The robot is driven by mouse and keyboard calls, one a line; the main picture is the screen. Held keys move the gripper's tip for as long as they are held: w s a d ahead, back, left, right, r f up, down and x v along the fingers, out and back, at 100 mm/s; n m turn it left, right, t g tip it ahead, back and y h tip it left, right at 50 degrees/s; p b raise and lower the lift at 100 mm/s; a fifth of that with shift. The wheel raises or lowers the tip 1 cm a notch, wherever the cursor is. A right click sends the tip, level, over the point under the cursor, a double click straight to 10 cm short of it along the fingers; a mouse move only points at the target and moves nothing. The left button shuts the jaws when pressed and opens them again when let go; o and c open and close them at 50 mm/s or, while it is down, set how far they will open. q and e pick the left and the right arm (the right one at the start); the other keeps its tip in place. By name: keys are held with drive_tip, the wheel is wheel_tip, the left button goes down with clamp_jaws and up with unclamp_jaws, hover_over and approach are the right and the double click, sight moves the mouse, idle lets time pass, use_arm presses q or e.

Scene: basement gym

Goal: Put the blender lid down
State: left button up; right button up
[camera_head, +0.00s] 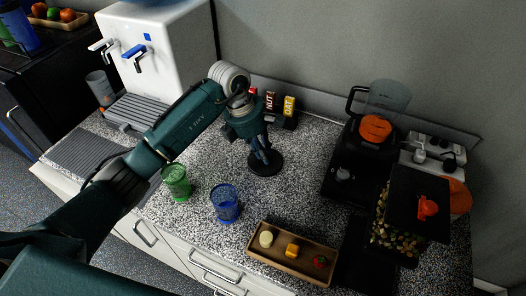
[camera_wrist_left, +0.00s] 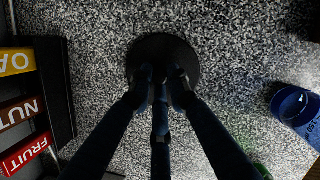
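The blender lid (camera_head: 265,162) is a flat dark disc over the speckled counter, near its middle. It also shows in the left wrist view (camera_wrist_left: 163,42). My left gripper (camera_head: 264,157) points down at it, and its fingers (camera_wrist_left: 161,82) are close together at the lid's middle. The gripper appears shut on the lid; the grasped part is hidden between the fingertips. The lid looks level and at or very near the counter; I cannot tell whether it touches. The blender (camera_head: 388,100), with a clear jar, stands at the back right. My right gripper is not in view.
A green cup (camera_head: 176,182) and a blue cup (camera_head: 226,205) stand left and front of the lid. A wooden tray (camera_head: 262,250) with small foods lies at the front. Labelled boxes (camera_head: 289,112) stand behind. Counter (camera_head: 310,180) right of the lid is clear.

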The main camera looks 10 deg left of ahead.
sight(252, 162)
use_arm(q)
drive_tip(key=o, duration=0.3)
drive_tip(key=shift+r, duration=0.2)
drive_tip(key=shift+a+r, duration=0.1)
drive_tip(key=shift+r, duration=0.25)
drive_tip(key=b+v, duration=0.2)
drive_tip(key=v, duration=0.9)
drive_tip(key=shift+r, duration=0.15)
